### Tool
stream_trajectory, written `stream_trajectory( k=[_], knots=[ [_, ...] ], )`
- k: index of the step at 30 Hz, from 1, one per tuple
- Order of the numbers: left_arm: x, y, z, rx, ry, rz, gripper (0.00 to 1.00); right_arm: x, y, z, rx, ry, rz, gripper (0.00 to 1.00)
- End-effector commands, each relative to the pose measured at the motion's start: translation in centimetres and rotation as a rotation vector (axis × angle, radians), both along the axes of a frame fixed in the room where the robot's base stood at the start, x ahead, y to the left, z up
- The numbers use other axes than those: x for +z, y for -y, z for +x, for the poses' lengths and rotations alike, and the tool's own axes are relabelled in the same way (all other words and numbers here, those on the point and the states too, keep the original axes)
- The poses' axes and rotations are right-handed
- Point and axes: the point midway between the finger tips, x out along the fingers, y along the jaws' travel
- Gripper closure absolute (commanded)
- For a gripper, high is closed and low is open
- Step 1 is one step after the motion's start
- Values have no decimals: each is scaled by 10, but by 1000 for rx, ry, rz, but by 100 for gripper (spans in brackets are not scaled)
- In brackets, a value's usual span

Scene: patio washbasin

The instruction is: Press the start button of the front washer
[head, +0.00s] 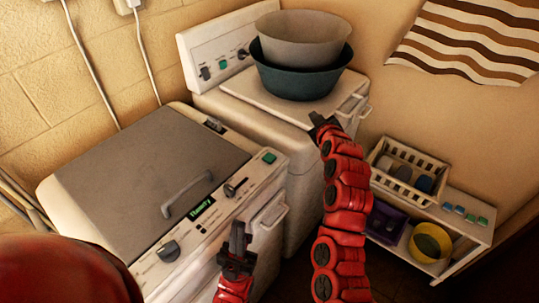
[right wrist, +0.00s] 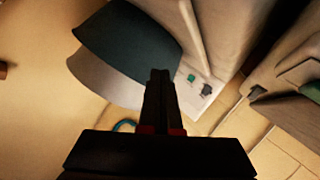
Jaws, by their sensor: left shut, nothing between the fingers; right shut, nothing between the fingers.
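The front washer (head: 140,180) is a white top-loader with a grey lid and handle. Its sloped front panel has a dark knob (head: 169,251), a lit green display (head: 202,207) that seems to read "Ready", a dark slider-like control (head: 236,187) and a green square button (head: 269,157) at the far right end. My left gripper (head: 238,232) is shut and empty, in front of the panel, below and left of the green button. My right gripper (head: 317,118) is shut and empty, near the back washer's front corner; its shut fingers show in the right wrist view (right wrist: 160,80).
A back washer (head: 215,50) carries a teal basin (head: 300,80) with a beige basin (head: 303,38) nested in it. A white shelf (head: 460,225) with a basket (head: 408,168) stands at right. A striped cloth (head: 470,40) hangs on the wall.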

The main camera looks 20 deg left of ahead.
Motion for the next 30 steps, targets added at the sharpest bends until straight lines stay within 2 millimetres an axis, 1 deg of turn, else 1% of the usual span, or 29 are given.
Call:
stream_trajectory(
  k=[1,2,3,6,10,13,17,26,30],
  knots=[
    [3,0,0,0,0,0,100,11,-19,-8,70,-34,-51,100],
    [4,0,0,0,0,0,100,15,-29,-15,113,-57,-86,100],
    [5,0,0,0,0,0,100,18,-42,-25,171,-88,-131,100],
    [7,0,0,0,0,0,100,26,-66,-52,307,-151,-244,100],
    [9,0,0,0,0,0,100,32,-84,-85,447,-209,-358,100],
    [9,0,0,0,0,0,100,34,-90,-102,513,-237,-417,100],
    [10,0,0,0,0,0,100,35,-93,-112,553,-252,-450,100],
    [10,0,0,0,0,0,100,35,-93,-113,557,-255,-453,100],
    [11,0,0,0,0,0,100,32,-93,-113,557,-255,-451,100]
  ],
)
